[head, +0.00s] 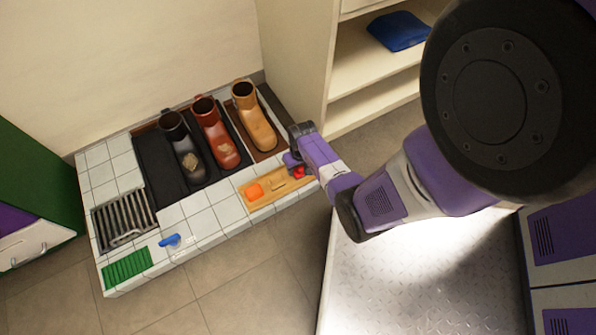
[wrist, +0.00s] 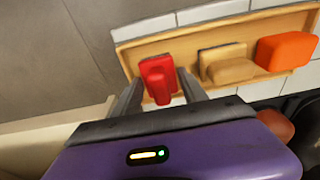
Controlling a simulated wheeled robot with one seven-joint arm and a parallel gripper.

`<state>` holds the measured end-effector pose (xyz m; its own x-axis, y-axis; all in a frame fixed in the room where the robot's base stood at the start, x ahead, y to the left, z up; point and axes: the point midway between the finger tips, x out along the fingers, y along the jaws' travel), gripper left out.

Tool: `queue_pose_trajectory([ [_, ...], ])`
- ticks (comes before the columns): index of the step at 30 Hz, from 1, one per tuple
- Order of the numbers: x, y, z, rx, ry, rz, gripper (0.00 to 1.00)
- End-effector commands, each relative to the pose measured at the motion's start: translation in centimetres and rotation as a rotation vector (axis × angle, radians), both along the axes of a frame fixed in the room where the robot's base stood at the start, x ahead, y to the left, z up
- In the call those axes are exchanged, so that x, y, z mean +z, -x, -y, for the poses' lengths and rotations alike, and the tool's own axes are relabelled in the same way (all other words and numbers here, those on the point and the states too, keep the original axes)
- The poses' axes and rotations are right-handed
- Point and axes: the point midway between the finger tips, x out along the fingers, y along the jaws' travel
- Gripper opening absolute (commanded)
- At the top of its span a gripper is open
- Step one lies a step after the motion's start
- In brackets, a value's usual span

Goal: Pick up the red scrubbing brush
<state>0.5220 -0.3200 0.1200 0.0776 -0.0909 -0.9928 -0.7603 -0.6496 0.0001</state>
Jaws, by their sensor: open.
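The red scrubbing brush (wrist: 158,80) shows in the wrist view at the left end of a wooden tray. In the head view a small part of the red brush (head: 299,172) shows at the tray's right end, partly hidden by my gripper. My gripper (wrist: 157,86) is open, with one finger on each side of the red brush. I cannot tell whether either finger touches it. In the head view my gripper (head: 296,158) is over the right end of the tray, its fingers mostly hidden.
The wooden tray (wrist: 132,54) also holds a tan brush (wrist: 226,66) and an orange block (wrist: 286,50). Black, red-brown and tan boots (head: 255,118) stand behind it on the tiled top. A metal grate (head: 124,216), a blue object (head: 170,240) and a green mat (head: 127,266) lie left.

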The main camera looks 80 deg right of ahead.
Motion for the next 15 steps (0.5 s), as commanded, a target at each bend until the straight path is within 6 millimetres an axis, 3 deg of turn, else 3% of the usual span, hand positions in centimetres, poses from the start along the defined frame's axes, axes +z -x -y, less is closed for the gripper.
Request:
queue_pose_trajectory([
  [5,0.12,-0.02,0.03,0.000,0.001,0.001,0.50],
  [12,0.13,-0.02,0.03,0.000,0.001,0.001,0.03],
  [15,0.14,-0.04,0.04,0.000,0.001,0.001,0.00],
])
